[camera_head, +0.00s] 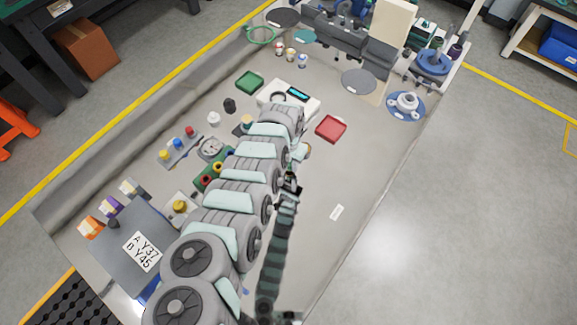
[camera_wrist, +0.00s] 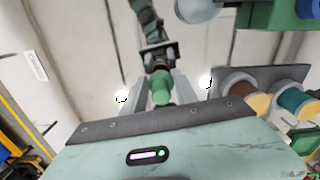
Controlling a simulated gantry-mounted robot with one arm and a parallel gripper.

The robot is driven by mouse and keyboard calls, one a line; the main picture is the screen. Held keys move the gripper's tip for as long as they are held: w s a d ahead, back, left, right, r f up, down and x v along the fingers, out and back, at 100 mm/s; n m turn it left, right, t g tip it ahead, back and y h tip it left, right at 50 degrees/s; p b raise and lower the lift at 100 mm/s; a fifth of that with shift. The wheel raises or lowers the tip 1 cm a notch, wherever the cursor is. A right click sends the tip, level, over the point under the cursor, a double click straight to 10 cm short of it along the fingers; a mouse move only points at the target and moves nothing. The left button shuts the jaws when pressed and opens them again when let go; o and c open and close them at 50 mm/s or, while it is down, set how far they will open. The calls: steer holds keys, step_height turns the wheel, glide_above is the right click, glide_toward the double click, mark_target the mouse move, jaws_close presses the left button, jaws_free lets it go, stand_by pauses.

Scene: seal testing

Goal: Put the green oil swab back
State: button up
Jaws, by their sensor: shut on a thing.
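My gripper (camera_wrist: 164,80) is in the lower middle of the wrist view, its two pale fingers on either side of a green rounded piece (camera_wrist: 161,92), which I take to be the green oil swab. The gripper is shut on it. A dark fitting and a dark ribbed length show beyond the swab in the same line; I cannot tell whether they touch it. In the head view my arm covers the middle of the table, and the swab cannot be made out.
A red tray (camera_head: 331,128) lies right of my arm. A green tray (camera_head: 250,82) and a white device with a display (camera_head: 290,98) lie beyond it. Knobbed parts (camera_head: 180,146) stand to the left. The table's right side is mostly clear, with a white label (camera_head: 337,212).

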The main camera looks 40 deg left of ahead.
mark_target(289, 161)
steer(key=shift+d+f, duration=0.1)
steer(key=shift+f, duration=0.7)
steer(key=shift+r, duration=0.15)
steer(key=o, duration=1.2)
step_height(289, 161, up, 12)
steer(key=p, duration=0.3)
steer(key=shift+p, duration=0.3)
